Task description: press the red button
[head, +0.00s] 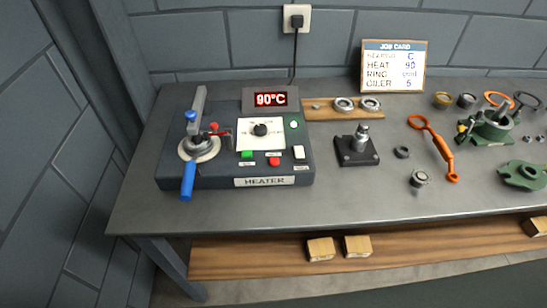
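The red button (274,161) is on the front part of the heater's (225,180) dark casing, on the left half of the bench. It sits between a green button (247,155) on its left and a white rocker-like switch (299,152) on its right. Nothing covers it. I cannot tell whether it is pressed in. The heater's red display (271,99) reads 90°C, and a small green light (293,125) shows at the right of the dial plate with a black knob (260,129). Neither of my grippers shows in the head view.
A blue-handled lever (187,180) and grey upright arm (199,102) stand on the heater's left. A black block with a metal post (357,147), an orange tool (437,148) and green casing parts (493,126) lie to the right. The bench front (330,205) is clear.

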